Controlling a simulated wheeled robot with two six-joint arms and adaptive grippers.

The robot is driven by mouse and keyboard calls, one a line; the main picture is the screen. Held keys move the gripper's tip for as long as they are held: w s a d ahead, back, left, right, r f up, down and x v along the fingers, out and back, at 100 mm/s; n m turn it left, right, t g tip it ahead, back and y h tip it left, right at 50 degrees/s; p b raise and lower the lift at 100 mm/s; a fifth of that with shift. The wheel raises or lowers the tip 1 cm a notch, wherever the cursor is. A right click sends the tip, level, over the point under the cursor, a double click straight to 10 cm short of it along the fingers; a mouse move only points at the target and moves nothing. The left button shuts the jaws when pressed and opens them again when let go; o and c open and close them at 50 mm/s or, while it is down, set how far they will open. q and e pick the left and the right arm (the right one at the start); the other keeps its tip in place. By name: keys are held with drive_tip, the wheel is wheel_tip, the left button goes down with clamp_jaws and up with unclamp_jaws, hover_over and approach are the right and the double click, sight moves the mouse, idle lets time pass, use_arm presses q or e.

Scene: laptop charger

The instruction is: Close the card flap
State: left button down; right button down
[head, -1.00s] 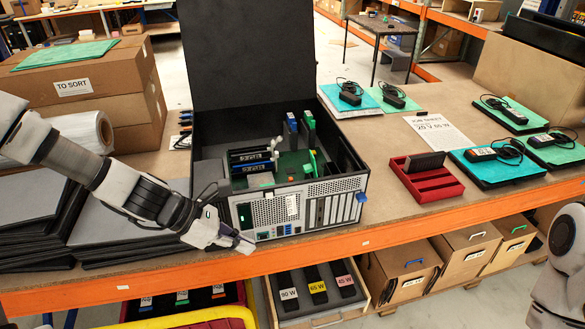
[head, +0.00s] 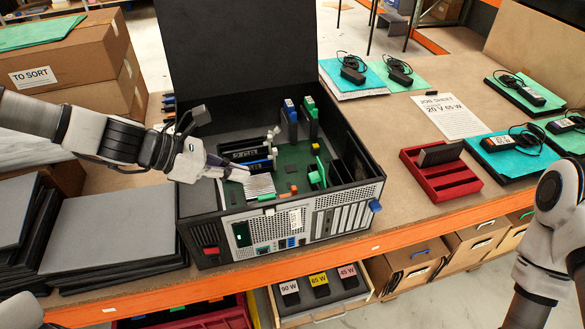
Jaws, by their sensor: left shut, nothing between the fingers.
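An open black computer case (head: 208,223) stands on the bench, its lid (head: 230,50) upright at the back. Its rear panel, with ports and metal slot covers (head: 340,217), faces me. A blue tab (head: 375,206) sticks out at the right end of the slot covers; it looks like part of the card flap, but I cannot tell how far the flap is swung. My left gripper (head: 240,172) is shut and empty, over the case's left interior near the memory modules (head: 246,155). Whether it touches anything is unclear. My right arm shows at the right edge, its gripper out of view.
A red slotted holder (head: 438,182) with a dark block stands right of the case. Chargers on teal mats (head: 515,160) and a job sheet (head: 448,115) lie farther right. Grey laptops (head: 115,232) are stacked at the left. An open drawer (head: 318,290) is below the bench edge.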

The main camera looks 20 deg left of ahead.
use_arm(q)
drive_tip(key=d+f+b, duration=0.2)
drive_tip(key=b, duration=0.5)
approach(317, 181)
drive_tip(key=w+d+f, duration=0.3)
drive_tip(key=f, duration=0.2)
drive_tip(key=shift+a, duration=0.15)
drive_tip(key=shift+r+p, duration=0.1)
drive_tip(key=shift+p, duration=0.2)
